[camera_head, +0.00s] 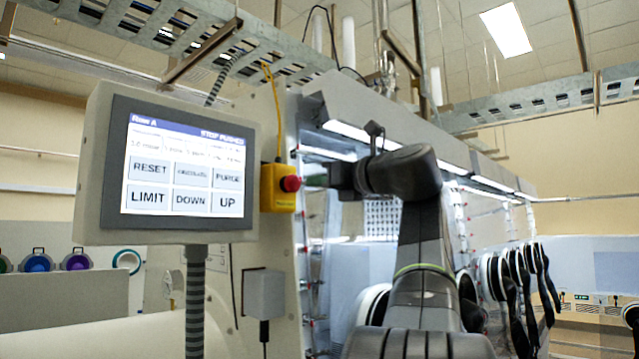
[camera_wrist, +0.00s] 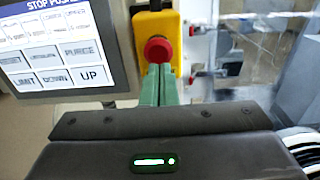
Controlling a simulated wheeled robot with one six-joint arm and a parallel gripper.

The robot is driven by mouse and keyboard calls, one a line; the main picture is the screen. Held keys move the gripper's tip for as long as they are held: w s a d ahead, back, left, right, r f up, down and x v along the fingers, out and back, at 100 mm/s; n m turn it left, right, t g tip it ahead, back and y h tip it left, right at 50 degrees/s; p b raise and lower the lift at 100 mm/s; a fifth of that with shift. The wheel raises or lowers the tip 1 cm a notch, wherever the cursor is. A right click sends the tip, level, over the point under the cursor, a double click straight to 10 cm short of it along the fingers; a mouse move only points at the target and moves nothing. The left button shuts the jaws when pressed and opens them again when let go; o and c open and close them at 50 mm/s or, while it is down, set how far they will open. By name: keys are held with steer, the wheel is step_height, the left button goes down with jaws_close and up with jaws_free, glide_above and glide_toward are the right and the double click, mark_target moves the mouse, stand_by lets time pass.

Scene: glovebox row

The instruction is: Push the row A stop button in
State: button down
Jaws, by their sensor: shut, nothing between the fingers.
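The row A stop button (camera_head: 290,184) is a red mushroom head on a yellow box (camera_head: 270,200) fixed to the glovebox front, right of the touch panel. In the wrist view the red button (camera_wrist: 158,50) sits near the top centre on its yellow box (camera_wrist: 175,20). My gripper (camera_head: 308,181) is close to the button's right in the head view. Its green fingers (camera_wrist: 159,75) are shut and empty, with the tips just below the button in the wrist view. I cannot tell whether the tips touch it.
A touch panel (camera_head: 170,172) headed "Row A" reads what looks like "STOP PUSHED". It stands left of the button on a post (camera_head: 195,300). A grey box (camera_head: 264,294) hangs below. Glovebox ports with black gloves (camera_head: 515,290) line the right side.

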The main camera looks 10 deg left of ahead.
steer(key=b+v, duration=0.2)
steer(key=v, duration=0.8)
